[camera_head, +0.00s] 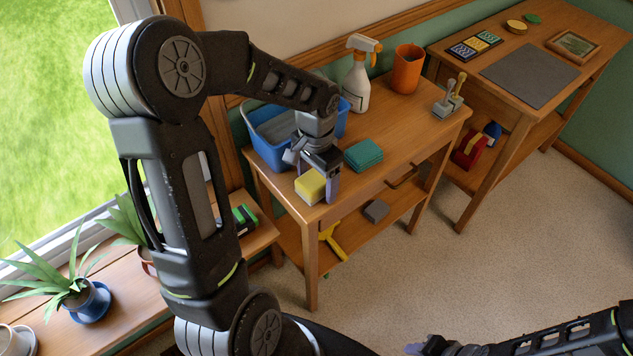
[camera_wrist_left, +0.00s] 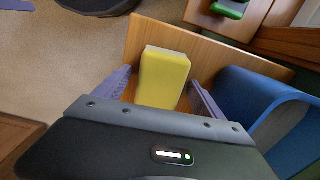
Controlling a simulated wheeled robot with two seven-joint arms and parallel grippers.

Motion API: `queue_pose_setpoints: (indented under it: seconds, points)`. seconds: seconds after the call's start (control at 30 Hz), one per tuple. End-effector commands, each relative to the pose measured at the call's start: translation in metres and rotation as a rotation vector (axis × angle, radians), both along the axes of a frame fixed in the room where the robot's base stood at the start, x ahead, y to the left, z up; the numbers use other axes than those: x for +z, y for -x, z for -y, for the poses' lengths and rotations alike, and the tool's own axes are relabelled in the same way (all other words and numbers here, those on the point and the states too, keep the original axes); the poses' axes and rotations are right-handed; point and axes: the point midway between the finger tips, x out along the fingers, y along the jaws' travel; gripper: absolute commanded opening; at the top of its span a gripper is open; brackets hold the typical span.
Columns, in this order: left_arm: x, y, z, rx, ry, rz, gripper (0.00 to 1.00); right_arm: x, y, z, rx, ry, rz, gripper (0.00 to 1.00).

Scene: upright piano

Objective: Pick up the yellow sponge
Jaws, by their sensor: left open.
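The yellow sponge (camera_head: 309,187) lies at the front left corner of the small wooden table (camera_head: 400,150). It is a block with a pale whitish side. My left gripper (camera_head: 318,178) is open and points down at the sponge. In the left wrist view the sponge (camera_wrist_left: 163,82) shows between the two spread purple fingers of the left gripper (camera_wrist_left: 160,84), with a gap to the right finger. I cannot tell whether the left finger touches it. My right gripper (camera_head: 428,348) is only partly in view at the bottom edge, away from the table.
A blue caddy (camera_head: 266,150) stands just behind the sponge, close to my left gripper. Teal folded cloths (camera_head: 363,155) lie to the right. A spray bottle (camera_head: 357,80), an orange cup (camera_head: 407,70) and a grey holder (camera_head: 447,103) stand further back. The table's front edge is close.

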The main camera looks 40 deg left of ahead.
Motion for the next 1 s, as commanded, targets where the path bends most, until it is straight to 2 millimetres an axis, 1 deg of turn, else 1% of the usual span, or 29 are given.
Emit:
queue_pose_setpoints:
  seconds: [0.07,0.6,0.67,1.0]
  points:
    - [-0.0026,0.0002,0.0,0.0,0.0,-0.001,0.8,0.0,0.0,0.0,0.0,0.0,0.0,0.36]
    - [-0.002,0.0001,-0.0001,0.0,0.0,0.0,0.8,0.0,0.0,0.0,0.0,0.0,0.0,0.36]
    - [-0.002,0.0001,-0.0001,0.0,0.0,0.0,0.76,0.0,0.0,0.0,0.0,0.0,0.0,0.36]
    - [-0.002,0.0001,-0.0001,0.0,0.0,0.0,0.48,0.0,0.0,0.0,0.0,0.0,0.0,0.36]
